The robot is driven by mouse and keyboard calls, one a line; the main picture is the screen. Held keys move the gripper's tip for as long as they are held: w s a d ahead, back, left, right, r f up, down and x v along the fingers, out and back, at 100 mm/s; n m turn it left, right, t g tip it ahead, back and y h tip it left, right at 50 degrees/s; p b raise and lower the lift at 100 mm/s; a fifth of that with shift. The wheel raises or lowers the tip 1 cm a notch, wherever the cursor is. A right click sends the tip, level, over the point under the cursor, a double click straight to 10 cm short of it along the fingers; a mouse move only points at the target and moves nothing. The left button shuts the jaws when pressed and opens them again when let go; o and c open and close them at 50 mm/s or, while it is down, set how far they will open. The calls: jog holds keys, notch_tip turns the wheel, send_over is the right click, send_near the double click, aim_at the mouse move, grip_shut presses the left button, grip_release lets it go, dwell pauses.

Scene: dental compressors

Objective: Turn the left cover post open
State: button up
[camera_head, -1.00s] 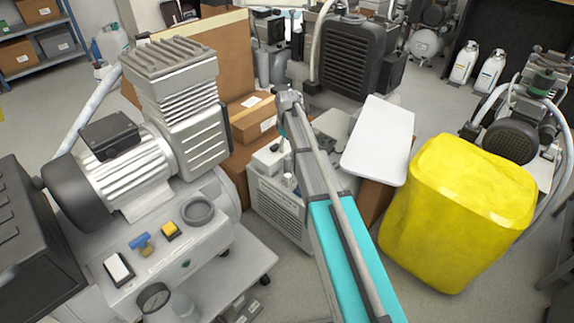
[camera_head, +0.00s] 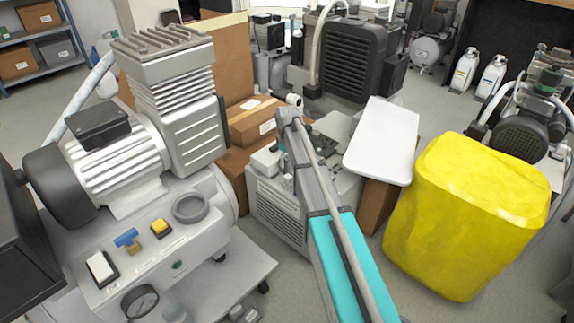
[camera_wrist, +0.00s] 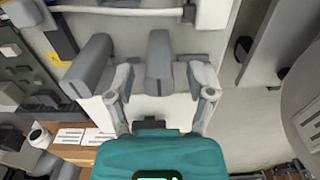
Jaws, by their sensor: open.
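In the wrist view, two grey upright posts stand against a pale panel (camera_wrist: 181,112). The left post (camera_wrist: 90,66) lies outside my left finger. The other post (camera_wrist: 160,62) shows between the two fingers of my gripper (camera_wrist: 161,82). My gripper is open, with its fingers spread on either side of that post; I cannot tell whether either finger touches it. In the head view, my arm reaches over a light grey unit (camera_head: 277,212) with an exposed top. My gripper is hidden there.
A white panel (camera_head: 382,142) lies right of my arm, near a yellow wrapped block (camera_head: 467,215). A large compressor (camera_head: 175,235) stands left. Cardboard boxes (camera_head: 252,123) and a black finned unit (camera_head: 352,62) are behind. A brown box (camera_wrist: 70,148) shows low in the wrist view.

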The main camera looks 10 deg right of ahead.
jog(key=shift+f, duration=0.15)
jog(key=shift+a, duration=0.1)
grip_shut()
dwell(0.3)
